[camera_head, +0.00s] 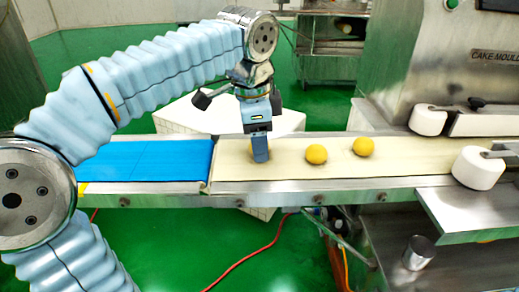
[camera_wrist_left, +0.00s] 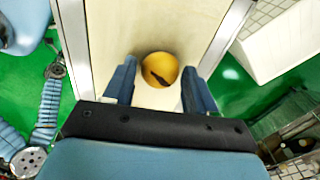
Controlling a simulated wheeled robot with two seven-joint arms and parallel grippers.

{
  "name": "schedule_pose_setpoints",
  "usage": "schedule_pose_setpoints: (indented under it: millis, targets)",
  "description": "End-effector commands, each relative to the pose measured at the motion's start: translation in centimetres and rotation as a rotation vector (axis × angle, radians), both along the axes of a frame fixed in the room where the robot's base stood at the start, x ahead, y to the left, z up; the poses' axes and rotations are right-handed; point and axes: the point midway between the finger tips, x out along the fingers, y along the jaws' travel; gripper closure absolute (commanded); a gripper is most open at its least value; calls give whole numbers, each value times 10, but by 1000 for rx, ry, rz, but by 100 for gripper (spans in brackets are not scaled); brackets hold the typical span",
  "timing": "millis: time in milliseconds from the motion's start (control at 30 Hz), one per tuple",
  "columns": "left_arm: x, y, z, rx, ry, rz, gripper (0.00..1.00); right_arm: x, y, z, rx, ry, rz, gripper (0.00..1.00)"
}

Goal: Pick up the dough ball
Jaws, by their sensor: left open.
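My left gripper (camera_head: 260,157) points down over the cream conveyor belt (camera_head: 285,170). In the left wrist view its two fingers (camera_wrist_left: 159,67) are apart. A round yellow dough ball (camera_wrist_left: 160,69) with a dark mark lies between the fingertips, with a small gap on each side. In the head view this ball is almost fully hidden by the gripper. Two more yellow dough balls, a nearer one (camera_head: 316,154) and a farther one (camera_head: 363,147), lie on the belt to the right. My right gripper is out of view.
A blue belt (camera_head: 150,160) joins the cream belt on the left. White rollers (camera_head: 478,168) and the steel machine (camera_head: 430,60) stand at the right. A metal cup (camera_head: 418,252) is below the conveyor. A white tiled block (camera_head: 190,117) stands behind.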

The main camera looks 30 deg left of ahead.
Motion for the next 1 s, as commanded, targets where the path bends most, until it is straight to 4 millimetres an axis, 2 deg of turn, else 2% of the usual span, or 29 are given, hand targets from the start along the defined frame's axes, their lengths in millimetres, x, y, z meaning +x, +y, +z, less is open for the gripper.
schedule_pose_setpoints:
  millis: [233,433,767,867,1000]
  targets:
    - [0,0,-3,0,0,0,44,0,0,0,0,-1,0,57]
    - [0,0,-3,0,0,0,73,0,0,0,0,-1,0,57]
    - [1,0,0,0,-1,0,74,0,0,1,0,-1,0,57]
    - [1,0,8,0,-1,0,74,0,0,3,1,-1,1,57]
    - [0,-2,36,0,-4,-2,74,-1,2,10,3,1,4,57]
